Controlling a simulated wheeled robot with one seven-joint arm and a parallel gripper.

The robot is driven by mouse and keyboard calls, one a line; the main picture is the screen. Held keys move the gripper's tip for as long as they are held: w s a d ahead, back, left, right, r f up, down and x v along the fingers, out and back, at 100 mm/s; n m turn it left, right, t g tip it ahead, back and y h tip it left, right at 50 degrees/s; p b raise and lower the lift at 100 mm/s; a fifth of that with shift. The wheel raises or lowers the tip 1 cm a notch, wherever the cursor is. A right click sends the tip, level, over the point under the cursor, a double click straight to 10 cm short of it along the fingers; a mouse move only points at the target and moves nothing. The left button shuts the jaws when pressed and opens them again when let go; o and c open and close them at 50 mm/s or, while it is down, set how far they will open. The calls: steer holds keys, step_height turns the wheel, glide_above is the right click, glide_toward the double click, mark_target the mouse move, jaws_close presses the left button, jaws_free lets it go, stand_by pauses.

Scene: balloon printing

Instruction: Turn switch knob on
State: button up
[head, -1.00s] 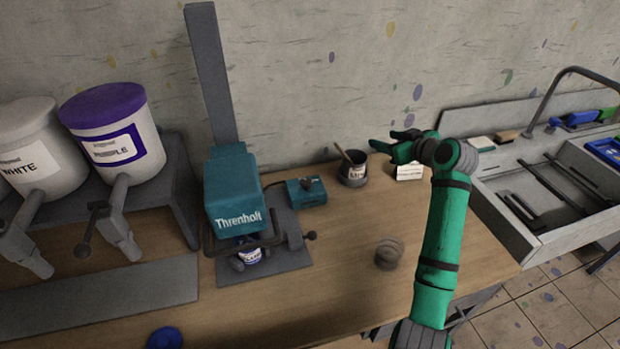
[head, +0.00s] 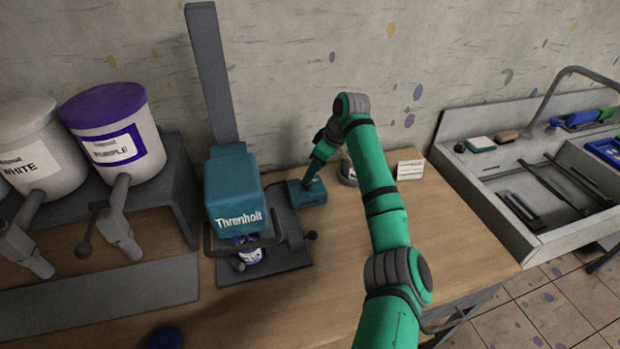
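The teal switch box (head: 306,197) sits on the wooden bench just right of the Threnholt machine (head: 236,198). My gripper (head: 307,183) points down at the top of the box, with its fingertips at or just above the place of the knob. The knob itself is hidden behind the fingers. The fingers look close together, but at this size I cannot tell whether they are shut on the knob or slightly apart. My green arm reaches up from the lower right and bends down to the box.
A dark cup (head: 347,172) is partly hidden behind my arm. A white card block (head: 410,170) stands at the bench's back edge. White (head: 40,150) and purple-lidded (head: 115,140) tubs stand on the left, a sink (head: 530,190) on the right. The bench right of my arm is clear.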

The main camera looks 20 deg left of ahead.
steer(key=shift+x, duration=2.2)
steer(key=shift+a, duration=0.1)
steer(key=c, duration=1.1)
